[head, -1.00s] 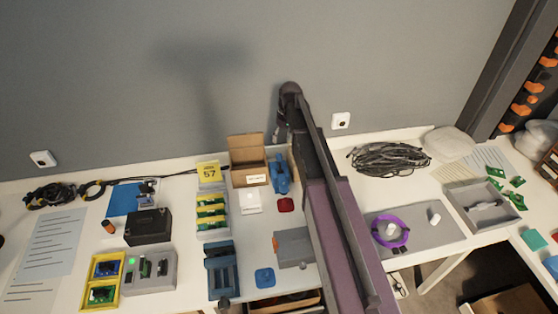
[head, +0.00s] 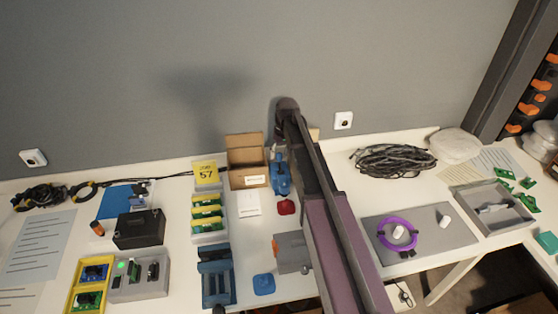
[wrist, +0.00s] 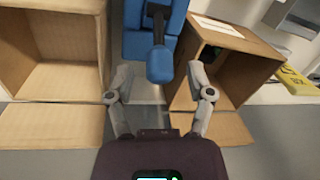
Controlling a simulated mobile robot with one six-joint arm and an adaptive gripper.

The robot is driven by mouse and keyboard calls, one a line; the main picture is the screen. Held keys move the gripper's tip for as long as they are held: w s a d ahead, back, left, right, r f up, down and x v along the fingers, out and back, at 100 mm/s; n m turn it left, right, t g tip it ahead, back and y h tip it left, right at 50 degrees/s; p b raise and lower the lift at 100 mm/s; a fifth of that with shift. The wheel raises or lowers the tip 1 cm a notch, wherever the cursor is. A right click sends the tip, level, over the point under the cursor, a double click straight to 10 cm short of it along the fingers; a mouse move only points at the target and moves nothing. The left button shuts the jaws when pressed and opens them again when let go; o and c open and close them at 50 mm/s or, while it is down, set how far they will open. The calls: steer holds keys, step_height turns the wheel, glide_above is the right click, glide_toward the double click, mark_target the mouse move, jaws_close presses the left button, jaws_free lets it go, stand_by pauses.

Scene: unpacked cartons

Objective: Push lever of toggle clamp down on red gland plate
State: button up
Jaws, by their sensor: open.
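A blue toggle clamp (head: 281,175) stands on the table beside an open carton, in the head view. In the wrist view, a blue body with a dark lever and a rounded blue tip (wrist: 160,65) lies at the top middle. A small red piece (head: 286,207) lies just in front of the clamp in the head view; I cannot tell whether the two are joined. My gripper (wrist: 162,97) is open and empty in the wrist view. Its fingers are spread either side of the blue tip, with no clear contact. In the head view my arm hides most of the gripper.
Open cartons flank the clamp: one on the right in the wrist view (wrist: 225,65), one on the left (wrist: 55,50). A yellow sign (head: 206,172), a blue fixture (head: 216,276) and a grey block (head: 290,252) stand nearby. The wall is close behind.

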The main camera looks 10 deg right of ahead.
steer(key=shift+a+f+b, duration=0.1)
steer(key=shift+f+b, duration=0.3)
steer(key=shift+f, duration=0.2)
jaws_close()
